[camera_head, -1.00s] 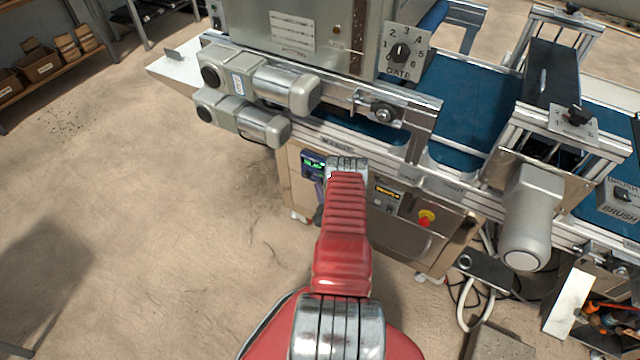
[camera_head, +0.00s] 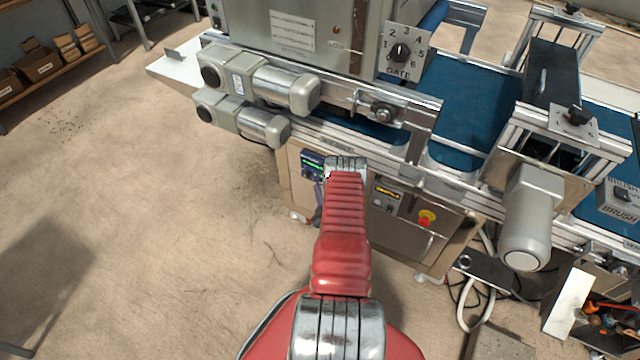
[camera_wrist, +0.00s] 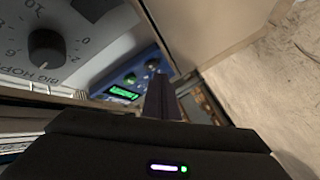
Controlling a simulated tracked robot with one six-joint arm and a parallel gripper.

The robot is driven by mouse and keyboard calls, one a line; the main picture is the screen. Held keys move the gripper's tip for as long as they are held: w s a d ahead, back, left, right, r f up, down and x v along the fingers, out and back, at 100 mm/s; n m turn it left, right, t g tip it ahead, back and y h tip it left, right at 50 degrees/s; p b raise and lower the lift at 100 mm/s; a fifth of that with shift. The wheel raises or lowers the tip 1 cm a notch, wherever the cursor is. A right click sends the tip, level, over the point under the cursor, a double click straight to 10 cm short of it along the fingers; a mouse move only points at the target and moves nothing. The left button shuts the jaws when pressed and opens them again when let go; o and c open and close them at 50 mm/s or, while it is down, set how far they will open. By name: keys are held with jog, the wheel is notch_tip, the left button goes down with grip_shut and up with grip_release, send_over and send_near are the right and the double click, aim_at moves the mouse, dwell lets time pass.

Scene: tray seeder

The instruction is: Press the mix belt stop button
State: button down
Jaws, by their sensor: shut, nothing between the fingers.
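A blue control panel with a lit green display (camera_head: 313,165) is on the front of the machine cabinet, left of my red arm in the head view. In the wrist view the blue panel (camera_wrist: 128,80) shows the green display, a green button (camera_wrist: 130,78) and a darker round button (camera_wrist: 152,63). I cannot read which button is the mix belt stop. My gripper (camera_wrist: 161,85) is shut and empty, its fingers pointing toward the panel and overlapping its right edge in the view. I cannot tell whether it touches. In the head view my arm hides most of the gripper.
A red button on a yellow base (camera_head: 426,217) and a second small display (camera_head: 388,193) are right of my arm. A grey motor (camera_head: 265,88) sticks out above left. A black dial knob (camera_wrist: 46,52) shows in the wrist view. The floor at left is clear.

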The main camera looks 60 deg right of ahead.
dwell(0.3)
jog(key=a, duration=0.6)
jog(key=shift+s, duration=0.3)
dwell(1.1)
